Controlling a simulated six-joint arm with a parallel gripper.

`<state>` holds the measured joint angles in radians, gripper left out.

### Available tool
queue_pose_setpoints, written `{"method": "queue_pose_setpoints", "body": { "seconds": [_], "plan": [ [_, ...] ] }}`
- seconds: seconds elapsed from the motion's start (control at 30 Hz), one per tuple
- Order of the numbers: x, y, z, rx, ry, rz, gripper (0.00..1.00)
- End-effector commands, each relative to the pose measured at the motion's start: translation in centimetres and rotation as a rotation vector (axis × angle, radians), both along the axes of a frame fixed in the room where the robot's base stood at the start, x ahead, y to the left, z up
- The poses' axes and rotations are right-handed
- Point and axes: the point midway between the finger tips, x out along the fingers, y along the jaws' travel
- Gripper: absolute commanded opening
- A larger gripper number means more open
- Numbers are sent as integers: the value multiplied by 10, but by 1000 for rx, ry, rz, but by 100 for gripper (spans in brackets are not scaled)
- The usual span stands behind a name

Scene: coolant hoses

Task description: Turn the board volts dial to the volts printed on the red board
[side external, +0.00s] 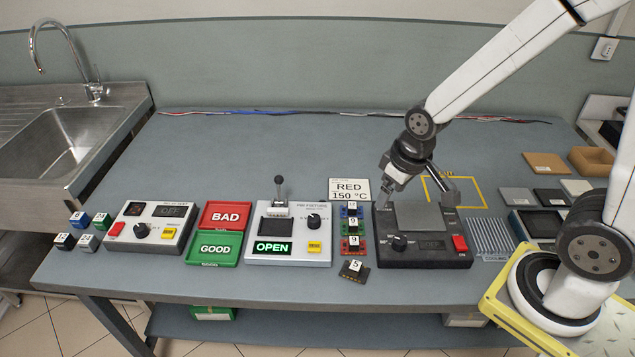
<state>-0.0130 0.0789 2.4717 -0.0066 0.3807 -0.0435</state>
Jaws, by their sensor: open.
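The red board (354,246) lies in a column of small boards between the grey fixture and the black hot plate; its white label seems to read 9. The grey fixture box (290,250) has a black dial (313,220) at its right, a raised lever and a lit OPEN sign. Its small print is too blurred to confirm which dial is the board volts dial. Another dial (141,230) is on the left tester box, whose display reads OFF. My gripper (417,192) is open and empty above the hot plate, right of the fixture and apart from its dial.
The black hot plate (425,258) has its own dial (398,242) and a red button. A RED 150 °C card (349,190) stands behind the boards. A dark board (354,269) labelled 5 lies in front. Red BAD (226,215) and green GOOD (214,248) trays flank the fixture's left.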

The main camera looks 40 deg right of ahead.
Motion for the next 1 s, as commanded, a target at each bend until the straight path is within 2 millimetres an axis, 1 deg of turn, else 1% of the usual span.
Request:
{"method": "queue_pose_setpoints", "body": {
  "seconds": [0.03,0.27,0.4,0.47,0.6,0.7,0.8,0.9,1.0],
  "plan": [
    [9,2,-2,-4,10,22,83],
    [58,11,-15,-32,58,152,83],
    [87,19,-28,-49,88,237,83],
    [99,22,-34,-56,103,273,83],
    [125,30,-51,-70,133,357,83],
    [142,36,-64,-81,153,414,83],
    [154,41,-75,-89,171,462,83],
    [163,45,-84,-95,182,495,83],
    [168,47,-88,-98,189,514,83]
  ]
}}
